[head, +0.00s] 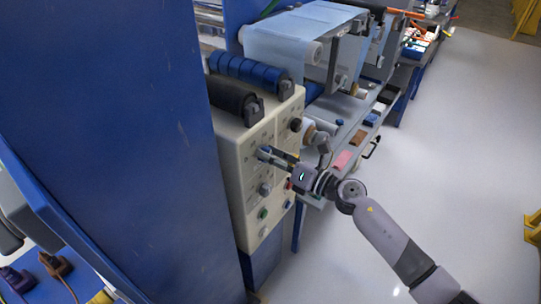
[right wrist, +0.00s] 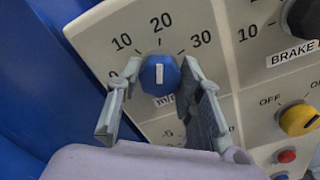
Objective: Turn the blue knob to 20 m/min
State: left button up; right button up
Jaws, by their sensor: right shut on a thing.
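The blue knob (right wrist: 159,74) sits on the cream control panel (right wrist: 85,42) with a scale of 10, 20 and 30 around it. Its white mark stands upright in the right wrist view, in line with the 20 label (right wrist: 160,22). My right gripper (right wrist: 161,68) has one finger on each side of the knob and is shut on it. In the head view, my right gripper (head: 265,154) reaches the panel's front from the right, and its fingers mostly cover the knob. My left gripper is in neither view.
A black brake knob (right wrist: 303,18), a yellow on/off knob (right wrist: 298,119) and a red button (right wrist: 286,156) are to the right of the blue knob. A tall blue wall (head: 120,120) stands left of the panel. Open floor (head: 450,150) lies to the right.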

jog(key=o, duration=1.2)
jog(key=shift+c, duration=0.2)
jog(key=v, duration=1.2)
